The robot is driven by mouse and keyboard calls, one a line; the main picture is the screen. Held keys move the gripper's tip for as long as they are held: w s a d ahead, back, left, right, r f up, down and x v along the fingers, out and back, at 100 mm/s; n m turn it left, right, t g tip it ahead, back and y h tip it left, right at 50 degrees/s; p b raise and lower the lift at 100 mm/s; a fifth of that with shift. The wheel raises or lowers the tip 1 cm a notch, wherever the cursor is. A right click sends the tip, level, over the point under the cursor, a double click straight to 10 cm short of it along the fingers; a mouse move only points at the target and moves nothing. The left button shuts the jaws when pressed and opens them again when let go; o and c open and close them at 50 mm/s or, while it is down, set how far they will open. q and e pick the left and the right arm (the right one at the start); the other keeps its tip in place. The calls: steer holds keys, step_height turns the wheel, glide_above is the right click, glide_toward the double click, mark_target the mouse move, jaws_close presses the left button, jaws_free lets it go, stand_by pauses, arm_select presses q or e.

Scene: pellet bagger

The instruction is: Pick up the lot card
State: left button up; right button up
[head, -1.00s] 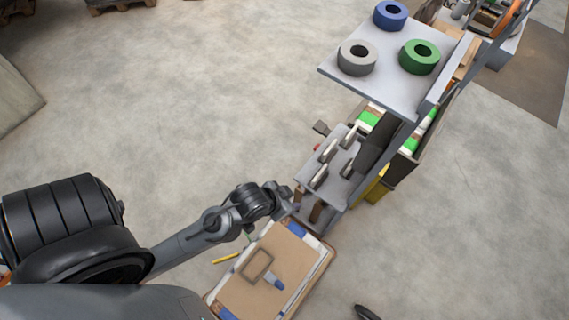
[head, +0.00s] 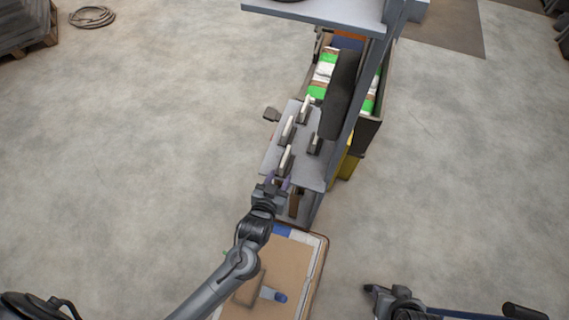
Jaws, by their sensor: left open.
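Several pale upright pieces, one of them (head: 287,130), stand in dark holders on a grey shelf (head: 272,160). I cannot tell whether any of them is the lot card. My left gripper (head: 273,181) is open at the near edge of this shelf, just short of the nearest pale piece (head: 285,160). A small purple patch shows beside its fingers, too small to make out. My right gripper (head: 373,292) is low at the right, over the floor and away from the shelf; its fingers are too small to judge.
A bench or cart with a brown board (head: 291,255) and a blue-ended tool (head: 272,294) lies below the shelf. A crate (head: 369,131) holds green-and-white bags. Open floor lies left and right.

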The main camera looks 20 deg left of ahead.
mark_target(282, 171)
arm_select(q)
steer(key=x, duration=0.3)
steer(key=shift+w, duration=0.35)
steer(key=x, duration=0.4)
steer(key=shift+w+a+r, duration=0.15)
steer(key=shift+a+r, duration=0.05)
steer(key=shift+a, duration=0.1)
steer(key=shift+w+f, duration=0.25)
steer(key=shift+w, duration=0.25)
jaws_close()
